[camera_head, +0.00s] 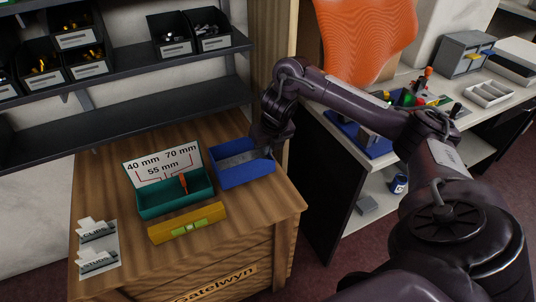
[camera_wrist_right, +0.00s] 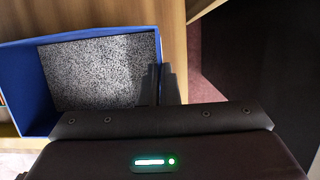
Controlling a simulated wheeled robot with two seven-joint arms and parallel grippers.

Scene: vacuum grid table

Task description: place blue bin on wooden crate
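The blue bin (camera_head: 243,177) is on the wooden crate (camera_head: 255,215), at its right side, right of the green box. It looks upright, and its grey speckled floor shows empty in the right wrist view (camera_wrist_right: 72,38). My right gripper (camera_head: 266,146) is at the bin's right wall. In the right wrist view my gripper's two dark fingers (camera_wrist_right: 160,84) are close together, one inside the bin and one outside, with the wall between them. Whether the bin's whole base touches the crate top is hard to tell. My left gripper is out of view.
A green box with a measuring sign (camera_head: 175,205), a yellow level (camera_head: 187,223) and a label card (camera_head: 97,249) are on the crate. A dark shelf (camera_head: 120,125) with black bins is behind. A cluttered table (camera_head: 400,150) stands right, past a gap.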

